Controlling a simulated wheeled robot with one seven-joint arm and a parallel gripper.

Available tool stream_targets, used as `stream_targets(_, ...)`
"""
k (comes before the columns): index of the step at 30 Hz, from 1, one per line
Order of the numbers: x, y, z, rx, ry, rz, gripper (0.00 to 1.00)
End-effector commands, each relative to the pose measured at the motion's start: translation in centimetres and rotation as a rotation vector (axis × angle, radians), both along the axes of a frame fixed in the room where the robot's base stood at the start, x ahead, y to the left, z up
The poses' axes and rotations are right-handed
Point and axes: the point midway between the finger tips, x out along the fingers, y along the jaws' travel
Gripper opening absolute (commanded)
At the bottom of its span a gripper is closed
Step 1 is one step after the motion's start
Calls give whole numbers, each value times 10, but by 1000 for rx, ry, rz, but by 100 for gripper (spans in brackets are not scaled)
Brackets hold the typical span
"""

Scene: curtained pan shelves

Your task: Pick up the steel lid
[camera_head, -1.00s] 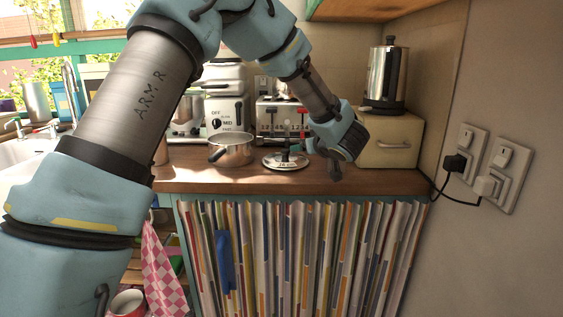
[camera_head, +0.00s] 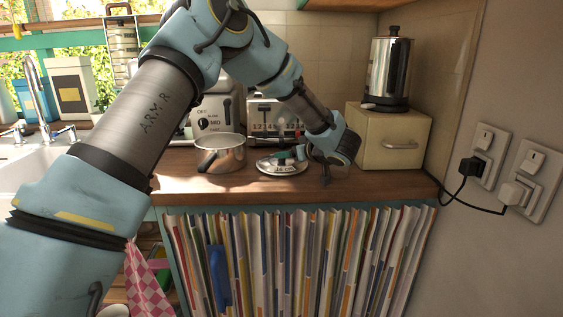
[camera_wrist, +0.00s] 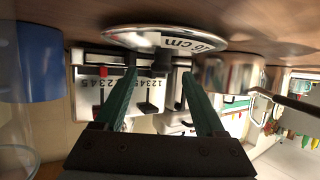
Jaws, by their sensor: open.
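The steel lid (camera_head: 281,167) lies flat on the wooden counter, with its dark knob up and "16 cm" lettering on its top. In the wrist view, which is upside down, the lid (camera_wrist: 165,38) is at the top, and its knob hangs down between my fingertips in the picture. My gripper (camera_wrist: 158,74) is open, with one green finger on each side of the knob. No contact with the knob is visible. In the head view my gripper (camera_head: 304,152) comes in low from the right of the lid, and my wrist partly hides the fingers.
A steel saucepan (camera_head: 221,155) stands close left of the lid. A toaster (camera_head: 272,115) stands behind it. A cream bread box (camera_head: 388,142) with a steel kettle (camera_head: 388,70) on top is to the right. A striped curtain (camera_head: 300,258) hangs below the counter edge.

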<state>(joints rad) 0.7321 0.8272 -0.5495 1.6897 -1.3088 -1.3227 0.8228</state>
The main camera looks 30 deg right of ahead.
Motion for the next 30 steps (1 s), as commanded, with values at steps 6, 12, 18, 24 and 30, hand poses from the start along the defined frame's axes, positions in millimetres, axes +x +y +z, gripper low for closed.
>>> stream_targets(6, 29, 5, -8, 1, 3, 3, 72)
stream_targets(12, 45, 5, -17, 0, 0, -1, 72)
stream_targets(18, 46, 5, -18, 0, 0, -1, 72)
stream_targets(24, 46, 5, -18, 0, 0, -1, 53)
stream_targets(30, 46, 5, -18, 0, 0, -1, 30)
